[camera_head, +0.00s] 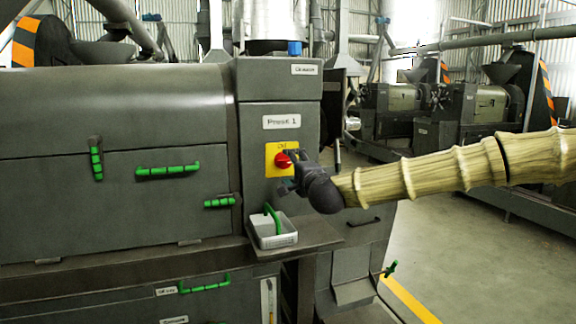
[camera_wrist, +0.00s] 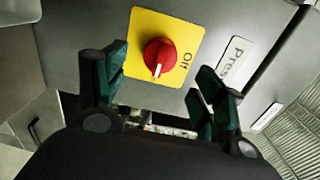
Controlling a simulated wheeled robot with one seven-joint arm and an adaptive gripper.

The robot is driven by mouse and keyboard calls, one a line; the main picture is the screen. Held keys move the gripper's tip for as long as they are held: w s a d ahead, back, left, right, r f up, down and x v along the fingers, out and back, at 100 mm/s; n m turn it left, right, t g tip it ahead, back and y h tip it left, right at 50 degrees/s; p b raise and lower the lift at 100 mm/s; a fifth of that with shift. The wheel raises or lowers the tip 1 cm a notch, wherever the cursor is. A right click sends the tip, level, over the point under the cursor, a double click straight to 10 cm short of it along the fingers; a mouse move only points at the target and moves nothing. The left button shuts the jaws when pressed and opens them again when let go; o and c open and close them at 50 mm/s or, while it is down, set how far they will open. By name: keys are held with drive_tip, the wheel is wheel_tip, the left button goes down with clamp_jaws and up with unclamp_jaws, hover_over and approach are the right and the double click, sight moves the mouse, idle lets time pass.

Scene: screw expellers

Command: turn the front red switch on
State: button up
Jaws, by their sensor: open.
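The red switch (camera_head: 284,160) is a round knob on a yellow plate (camera_head: 271,170), on the front of the grey machine under the "Press 1" label. In the wrist view the red switch (camera_wrist: 160,56) shows a white mark on its near edge, and "Off" is printed on the yellow plate (camera_wrist: 190,22) beside it. My gripper (camera_head: 290,168) is close in front of the switch in the head view. In the wrist view my gripper (camera_wrist: 160,75) is open, with one finger on each side of the knob and nothing between them touching it visibly. Exact depth is unclear.
A white tray (camera_head: 272,240) with a green-handled item (camera_head: 271,219) sits on a ledge below the switch. Green handles (camera_head: 167,169) stick out from the machine's panels. Other presses (camera_head: 480,105) stand behind at right. The floor (camera_head: 440,230) at right is clear.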

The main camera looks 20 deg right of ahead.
drive_tip(key=s, duration=0.5)
drive_tip(key=shift+s+d, duration=0.1)
drive_tip(key=shift+s, duration=0.1)
